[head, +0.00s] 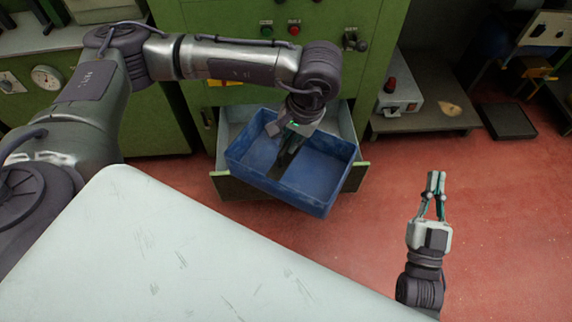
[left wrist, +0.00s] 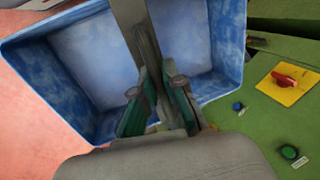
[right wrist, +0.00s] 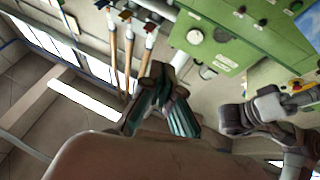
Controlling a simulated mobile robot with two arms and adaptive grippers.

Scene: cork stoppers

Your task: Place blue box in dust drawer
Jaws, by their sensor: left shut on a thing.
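The blue box (head: 325,205) is an open rectangular bin, tilted, with a dark bar across its middle. In the head view it sits over the open drawer (head: 226,186) of the green machine, its front corner reaching past the drawer's front. I cannot tell whether it touches the drawer floor. My left gripper (head: 284,158) reaches down into the box and is shut on its middle bar; the left wrist view shows the fingers (left wrist: 160,95) around the bar and the blue walls (left wrist: 188,35). My right gripper (head: 436,178) is shut and empty, above the red floor at right.
The green machine (head: 170,20) stands behind the drawer. A pale tabletop (head: 170,250) fills the front left. A low grey bench (head: 430,110) carries a small control box (head: 398,95) at right. The red floor between drawer and right gripper is clear.

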